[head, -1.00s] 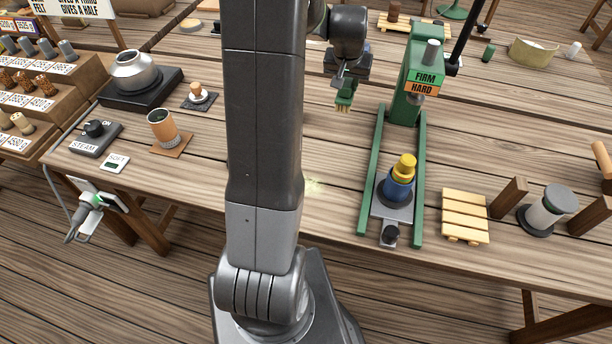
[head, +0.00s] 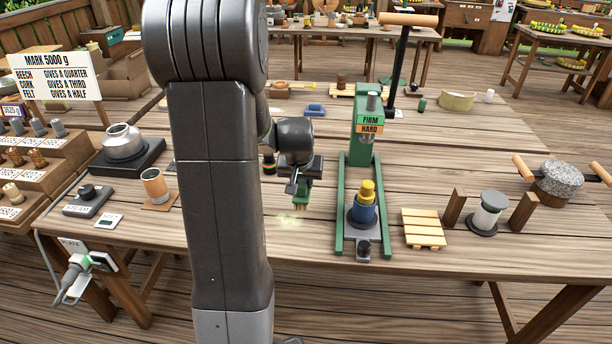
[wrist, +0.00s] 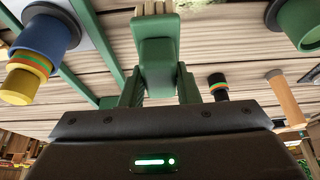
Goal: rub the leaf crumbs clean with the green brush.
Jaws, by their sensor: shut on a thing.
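The green brush (head: 302,193) is in my gripper (head: 301,184), which is shut on it. In the head view its pale bristles point down, a little above the table top. The wrist view also shows the green brush (wrist: 156,55) between the green fingers of my gripper (wrist: 158,85), with the bristles at the top edge. The leaf crumbs (head: 287,221) are a faint pale green patch on the table, just in front of and left of the bristles. The bristles look apart from the patch, though the exact gap is hard to tell.
The green press (head: 369,130) with its rails stands right of the brush, holding a blue and yellow stack (head: 364,205). A slatted wooden rack (head: 424,228) lies further right. My own arm covers much table to the left. The front table edge is close to the crumbs.

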